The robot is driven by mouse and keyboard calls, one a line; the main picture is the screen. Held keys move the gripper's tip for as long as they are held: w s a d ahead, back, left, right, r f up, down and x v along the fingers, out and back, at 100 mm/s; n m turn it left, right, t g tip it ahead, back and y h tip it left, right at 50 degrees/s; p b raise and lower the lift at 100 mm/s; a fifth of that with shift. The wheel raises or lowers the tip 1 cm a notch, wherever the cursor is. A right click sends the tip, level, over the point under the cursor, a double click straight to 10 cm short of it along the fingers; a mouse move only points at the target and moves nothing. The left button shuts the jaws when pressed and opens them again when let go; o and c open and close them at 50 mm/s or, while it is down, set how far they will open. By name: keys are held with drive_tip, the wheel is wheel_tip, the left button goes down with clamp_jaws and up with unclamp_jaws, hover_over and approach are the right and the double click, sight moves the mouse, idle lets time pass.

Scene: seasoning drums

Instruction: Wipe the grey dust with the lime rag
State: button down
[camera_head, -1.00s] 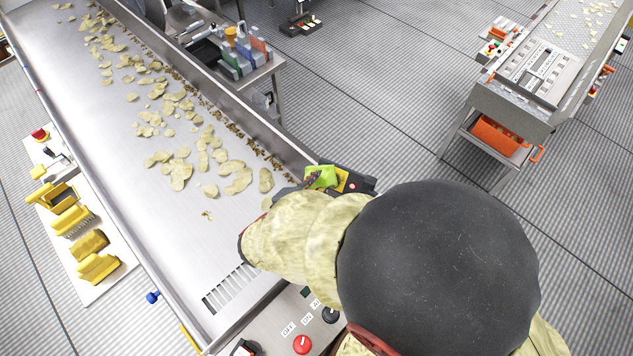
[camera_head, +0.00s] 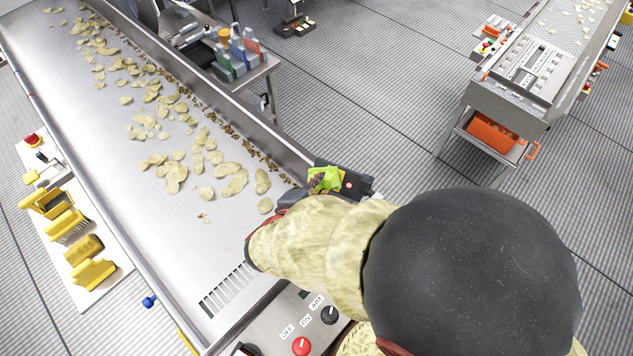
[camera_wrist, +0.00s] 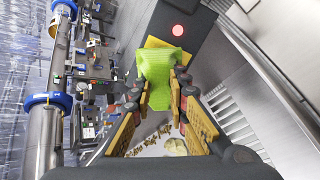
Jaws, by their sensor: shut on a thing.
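The lime rag (camera_head: 327,177) is held at the right edge of the chip conveyor, over a dark box (camera_head: 357,184) with a round red light. My gripper (camera_head: 311,184) is shut on the rag, and my arm hides much of it from the head camera. In the wrist view the rag (camera_wrist: 157,66) stands out beyond the fingertips (camera_wrist: 160,86), against a yellow face of the box (camera_wrist: 178,30). I cannot tell whether the rag touches that face. No grey dust can be made out; the rag may cover it.
Chips (camera_head: 172,172) lie on the steel conveyor (camera_head: 150,215), whose raised side wall runs beside my gripper. A control panel with a red button (camera_head: 301,346) is close below my arm. A tool board (camera_head: 88,268) is at left. Open floor (camera_head: 400,100) lies right of the conveyor.

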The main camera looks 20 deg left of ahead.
drive_tip(key=shift+d, duration=0.3)
drive_tip(key=shift+s+d, duration=0.1)
drive_tip(key=shift+d, duration=0.05)
drive_tip(key=shift+s+d+f+b, duration=0.1)
drive_tip(key=shift+d+b, duration=0.35)
drive_tip(key=shift+d, duration=0.6)
